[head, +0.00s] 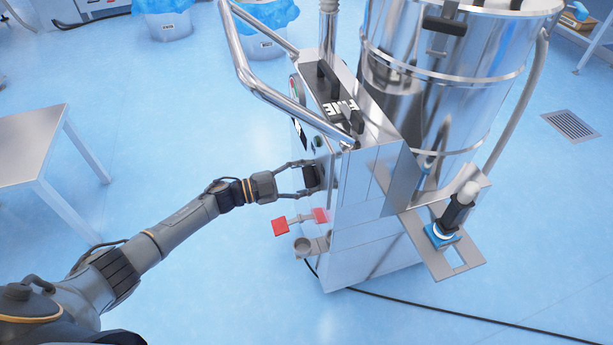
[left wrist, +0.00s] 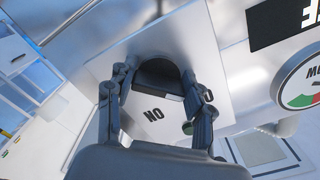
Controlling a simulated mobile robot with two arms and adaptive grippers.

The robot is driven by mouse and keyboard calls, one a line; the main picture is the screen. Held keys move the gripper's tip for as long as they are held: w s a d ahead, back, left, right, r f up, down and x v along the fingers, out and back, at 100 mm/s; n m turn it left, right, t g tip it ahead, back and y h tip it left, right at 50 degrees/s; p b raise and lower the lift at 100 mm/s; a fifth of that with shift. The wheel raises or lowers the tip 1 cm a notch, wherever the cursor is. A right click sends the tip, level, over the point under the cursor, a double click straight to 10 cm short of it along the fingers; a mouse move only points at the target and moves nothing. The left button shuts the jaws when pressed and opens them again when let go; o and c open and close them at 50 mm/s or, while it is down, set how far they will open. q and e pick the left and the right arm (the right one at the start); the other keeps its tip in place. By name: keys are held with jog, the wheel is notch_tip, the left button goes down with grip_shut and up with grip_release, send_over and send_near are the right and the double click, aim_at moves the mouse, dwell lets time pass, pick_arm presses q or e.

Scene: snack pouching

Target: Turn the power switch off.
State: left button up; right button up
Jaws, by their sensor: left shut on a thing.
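The power switch (left wrist: 158,73) is a dark, rounded knob on a pale panel (left wrist: 105,70) of the steel machine (head: 365,210). Letters reading "ON" show upside down on the panel below the knob in the left wrist view. My left gripper (head: 306,179) reaches the machine's left face in the head view. Its two fingers are closed around the knob, one on each side, as the left wrist view also shows (left wrist: 158,88). The fingers partly hide the knob's sides. My right gripper is in neither view.
A red-handled valve (head: 280,226) sticks out below my left gripper. A round gauge (left wrist: 300,85) is at the right of the wrist view. A bent steel handlebar (head: 255,80) rises above. A steel table (head: 35,150) stands left, with clear blue floor between.

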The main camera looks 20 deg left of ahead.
pick_arm(q)
jog(key=o, duration=1.2)
jog(key=shift+c, duration=0.2)
jog(key=shift+s+a, duration=0.1)
jog(key=v, duration=1.1)
jog(key=shift+s+a, duration=0.25)
jog(key=shift+a, duration=0.05)
jog(key=shift+d+f, duration=0.1)
